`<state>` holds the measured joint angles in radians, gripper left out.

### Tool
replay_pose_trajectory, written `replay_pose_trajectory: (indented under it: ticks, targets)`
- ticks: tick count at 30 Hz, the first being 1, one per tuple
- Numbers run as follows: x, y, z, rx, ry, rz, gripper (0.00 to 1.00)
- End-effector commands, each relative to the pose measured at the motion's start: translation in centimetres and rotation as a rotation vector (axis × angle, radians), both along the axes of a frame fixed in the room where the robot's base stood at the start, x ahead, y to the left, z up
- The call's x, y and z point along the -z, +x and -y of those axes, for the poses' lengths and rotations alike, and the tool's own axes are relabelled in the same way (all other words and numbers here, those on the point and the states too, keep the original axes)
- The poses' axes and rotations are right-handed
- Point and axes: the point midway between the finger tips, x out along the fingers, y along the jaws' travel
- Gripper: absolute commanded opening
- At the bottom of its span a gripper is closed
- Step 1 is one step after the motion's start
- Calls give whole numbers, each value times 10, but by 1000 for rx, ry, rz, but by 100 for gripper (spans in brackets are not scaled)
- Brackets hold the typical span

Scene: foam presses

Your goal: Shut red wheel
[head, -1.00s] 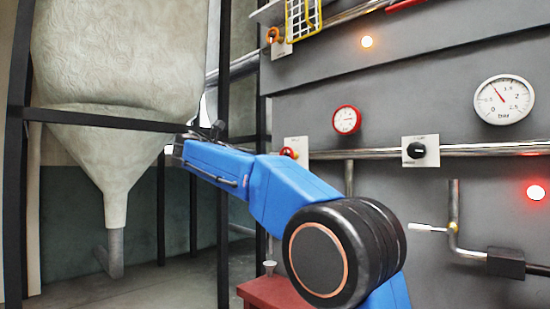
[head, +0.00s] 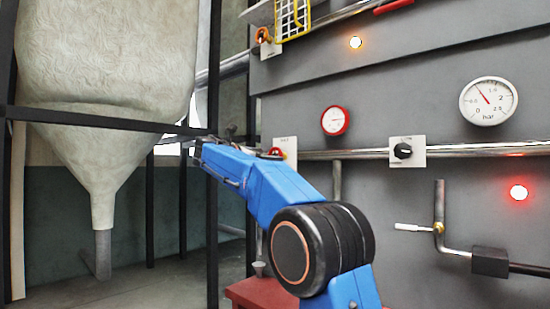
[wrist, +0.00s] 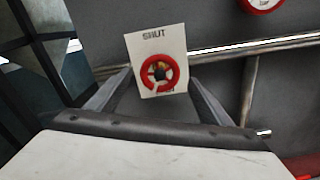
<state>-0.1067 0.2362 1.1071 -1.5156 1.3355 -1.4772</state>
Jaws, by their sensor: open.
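The red wheel (wrist: 173,66) is a small ring handwheel on a white plate (wrist: 144,47) on the grey wall. The plate reads SHUT at its top; lettering at its bottom is mostly hidden by the wheel. In the head view the red wheel (head: 277,152) shows just past the end of my blue arm, partly hidden. My gripper (wrist: 160,80) is open and empty, its two grey fingers on either side of the wheel in the wrist view. I cannot tell whether the fingertips reach the wheel.
A horizontal pipe (head: 350,154) runs along the wall beside the plate. A black knob (head: 403,150), a red gauge (head: 335,120) and a white gauge (head: 488,100) are to the right. A dark frame post (head: 213,200) and a pale hopper (head: 100,90) stand left.

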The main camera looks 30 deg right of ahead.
Motion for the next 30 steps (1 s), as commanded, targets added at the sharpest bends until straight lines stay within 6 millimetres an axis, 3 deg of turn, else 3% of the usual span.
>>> replay_pose_trajectory:
  ticks: [3, 9, 22, 27, 30]
  targets:
    - [1, 7, 19, 2, -1, -1, 74]
    - [0, 14, 40, 1, 0, 0, 74]
    - [0, 17, 47, 0, 0, 0, 74]
    - [0, 17, 47, 0, 0, 0, 36]
    - [0, 17, 47, 0, 0, 0, 33]
